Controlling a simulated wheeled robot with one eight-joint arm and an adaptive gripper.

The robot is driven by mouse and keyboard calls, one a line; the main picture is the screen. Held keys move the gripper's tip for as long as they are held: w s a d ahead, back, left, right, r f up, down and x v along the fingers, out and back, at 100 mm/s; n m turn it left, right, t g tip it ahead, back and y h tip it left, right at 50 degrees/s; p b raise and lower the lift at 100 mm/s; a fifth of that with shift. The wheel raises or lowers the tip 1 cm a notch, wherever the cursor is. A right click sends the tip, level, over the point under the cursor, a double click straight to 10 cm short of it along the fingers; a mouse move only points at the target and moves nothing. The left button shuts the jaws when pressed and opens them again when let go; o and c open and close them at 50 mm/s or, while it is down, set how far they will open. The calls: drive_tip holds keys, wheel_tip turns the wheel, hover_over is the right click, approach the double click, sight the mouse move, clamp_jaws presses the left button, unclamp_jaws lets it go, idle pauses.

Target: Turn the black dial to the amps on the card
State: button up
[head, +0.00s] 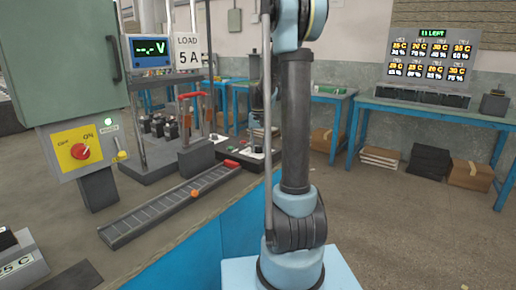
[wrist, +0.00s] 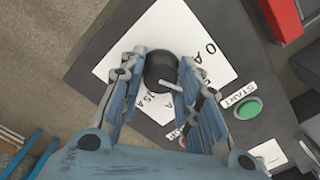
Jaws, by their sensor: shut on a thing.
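The black dial (wrist: 160,70) sits on a white plate (wrist: 190,40) on a dark panel, in the wrist view. My gripper (wrist: 158,68) is shut on the dial, with one finger on each side. A pale pointer on the dial points down and to the right in the wrist view. Amp markings are printed around it; "0 A" is clear at upper right, and others are partly hidden by the fingers. The card (head: 187,50) reads "LOAD 5 A" in the head view. My arm hides much of the dial area there.
A green START button (wrist: 248,108) is right of my gripper on the panel. A red part (wrist: 280,18) stands at the upper right. In the head view, a display (head: 150,48) shows dashes and V, and a red rotary switch (head: 80,151) is at left.

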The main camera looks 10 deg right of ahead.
sight(259, 147)
drive_tip(key=o, duration=1.1)
drive_tip(key=shift+c, duration=0.2)
drive_tip(key=shift+r, duration=0.1)
wheel_tip(259, 147, up, 12)
drive_tip(key=s+f+n+t, duration=0.1)
drive_tip(key=s+f, duration=0.1)
drive_tip(key=s, duration=0.8)
drive_tip(key=s+f, duration=0.2)
drive_tip(key=s, duration=0.8)
drive_tip(key=s+f+n+t, duration=0.1)
drive_tip(key=s+f, duration=1.2)
drive_tip(key=s, duration=0.4)
drive_tip(key=shift+f, duration=0.15)
